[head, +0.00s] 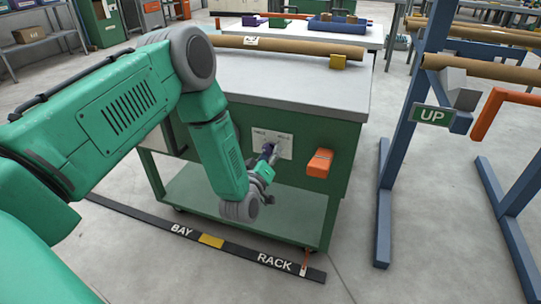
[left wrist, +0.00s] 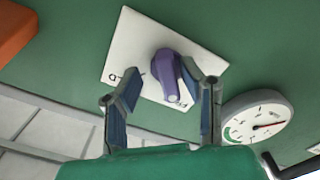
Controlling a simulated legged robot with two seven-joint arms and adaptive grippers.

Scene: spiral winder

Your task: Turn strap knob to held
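The purple strap knob (left wrist: 168,70) sits on a white label plate (left wrist: 125,58) on the green panel of the winder bench. The plate (head: 286,142) also shows in the head view, with lettering too small to read surely. My left gripper (head: 266,158) is at the plate and partly hides the knob. In the left wrist view my left gripper (left wrist: 162,77) has its fingers apart on either side of the knob. The right finger is close to the knob, and I cannot tell whether it touches. A clear gap shows at the left finger. My right gripper is in neither view.
An orange box (head: 319,163) sticks out of the panel right of the plate. A round dial gauge (left wrist: 258,118) is near the right finger in the wrist view. Floor between bench and rack is clear.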

